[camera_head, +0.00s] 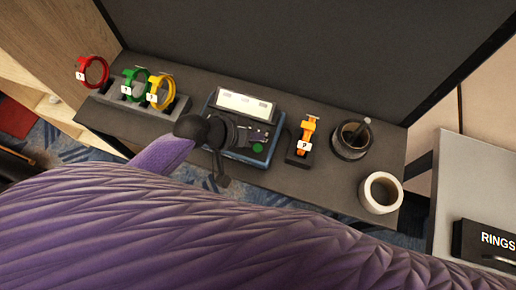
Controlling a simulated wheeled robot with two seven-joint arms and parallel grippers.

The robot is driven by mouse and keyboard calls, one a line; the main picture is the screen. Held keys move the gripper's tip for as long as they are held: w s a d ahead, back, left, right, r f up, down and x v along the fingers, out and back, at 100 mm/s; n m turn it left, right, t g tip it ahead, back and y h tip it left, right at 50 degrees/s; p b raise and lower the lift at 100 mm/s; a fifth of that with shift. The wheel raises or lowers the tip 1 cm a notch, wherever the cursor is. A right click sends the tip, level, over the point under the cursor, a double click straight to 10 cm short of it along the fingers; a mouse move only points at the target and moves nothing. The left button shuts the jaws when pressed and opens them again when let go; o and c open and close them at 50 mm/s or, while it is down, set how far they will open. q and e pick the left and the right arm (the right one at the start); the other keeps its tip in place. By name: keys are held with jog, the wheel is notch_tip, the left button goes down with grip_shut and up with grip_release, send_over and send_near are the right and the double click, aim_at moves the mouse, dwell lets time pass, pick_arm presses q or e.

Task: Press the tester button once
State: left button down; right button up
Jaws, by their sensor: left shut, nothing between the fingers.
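The tester (267,116) is a blue and black box on the dark bench, with a lit white screen along its back. A round green button (257,147) shows on its front right part, uncovered. My left gripper (220,172) is dark, at the end of a purple sleeve, shut and empty. It is in front of the tester's left side, to the left of the green button, and hides part of the box. I cannot tell its height above the bench. My right gripper is not in view.
Red (93,72), green (134,84) and yellow (160,91) rings stand on a dark rack at left. An orange item (307,130) on a black stand is right of the tester. Farther right are a dark cup (350,143) and a white roll (380,192). A dark panel rises behind.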

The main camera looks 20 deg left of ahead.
aim_at(255, 150)
pick_arm(q)
notch_tip(255, 150, down, 4)
jog(key=b, duration=0.2)
jog(key=shift+b, duration=0.3)
jog(key=shift+f, duration=0.2)
jog(key=shift+r, duration=0.1)
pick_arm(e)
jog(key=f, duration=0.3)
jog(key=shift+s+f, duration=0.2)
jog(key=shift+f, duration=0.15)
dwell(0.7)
pick_arm(q)
jog(key=shift+f, duration=0.45)
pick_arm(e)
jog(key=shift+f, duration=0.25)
pick_arm(q)
jog(key=shift+f+b, duration=0.4)
jog(key=shift+b, duration=0.15)
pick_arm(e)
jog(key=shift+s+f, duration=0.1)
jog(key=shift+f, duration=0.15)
pick_arm(q)
jog(key=shift+r, duration=0.15)
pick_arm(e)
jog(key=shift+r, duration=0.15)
pick_arm(q)
jog(key=shift+r+p, duration=0.7)
jog(key=shift+p, duration=0.2)
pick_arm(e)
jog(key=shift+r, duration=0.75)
